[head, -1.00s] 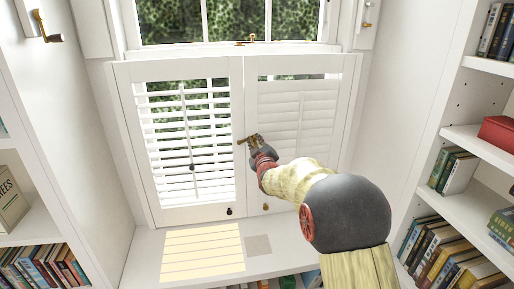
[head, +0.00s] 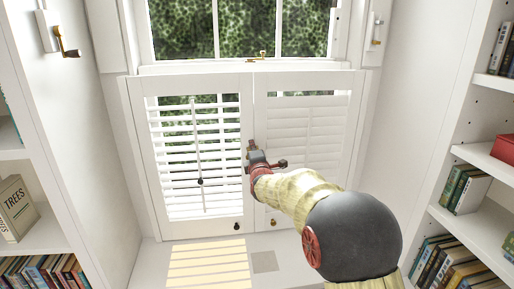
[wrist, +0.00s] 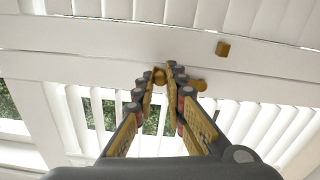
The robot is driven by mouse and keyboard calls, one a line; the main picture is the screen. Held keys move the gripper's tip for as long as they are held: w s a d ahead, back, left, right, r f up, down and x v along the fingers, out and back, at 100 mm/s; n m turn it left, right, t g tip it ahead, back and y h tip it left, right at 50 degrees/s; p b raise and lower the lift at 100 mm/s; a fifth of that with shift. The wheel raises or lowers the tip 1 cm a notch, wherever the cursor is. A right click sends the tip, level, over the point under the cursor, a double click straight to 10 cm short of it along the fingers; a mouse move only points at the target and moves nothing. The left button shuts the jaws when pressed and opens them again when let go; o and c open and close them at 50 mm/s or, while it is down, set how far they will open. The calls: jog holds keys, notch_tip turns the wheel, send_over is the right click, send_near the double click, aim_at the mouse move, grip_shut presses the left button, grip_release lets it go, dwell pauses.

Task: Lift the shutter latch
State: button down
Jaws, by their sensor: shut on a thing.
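A pair of white louvred shutters (head: 246,110) stands closed in front of the window. The small brass shutter latch (wrist: 160,76) shows between my fingertips in the wrist view, with a brass end (wrist: 197,84) sticking out to the right of them. My gripper (wrist: 166,72) is shut on the latch. In the head view my gripper (head: 251,150) is at the meeting edge of the two shutters, and it hides the latch there. A separate square brass piece (wrist: 222,48) sits on the neighbouring white frame, apart from my fingers.
Two small knobs, one dark (head: 236,226) and one brass (head: 273,222), are low on the shutters. A tilt rod (head: 199,150) runs down the left louvres. Bookshelves (head: 450,212) stand on both sides.

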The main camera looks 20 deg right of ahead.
jog(key=n, duration=0.1)
jog(key=a+n+p, duration=0.1)
jog(key=shift+w+a+n, duration=0.25)
jog(key=shift+n, duration=0.05)
jog(key=shift+w+a+f+n+p, duration=0.15)
jog(key=shift+a+n+p, duration=0.4)
jog(key=shift+n+p, duration=0.5)
jog(key=shift+f, duration=0.1)
jog(key=c, duration=1.8)
grip_release()
jog(key=v, duration=1.2)
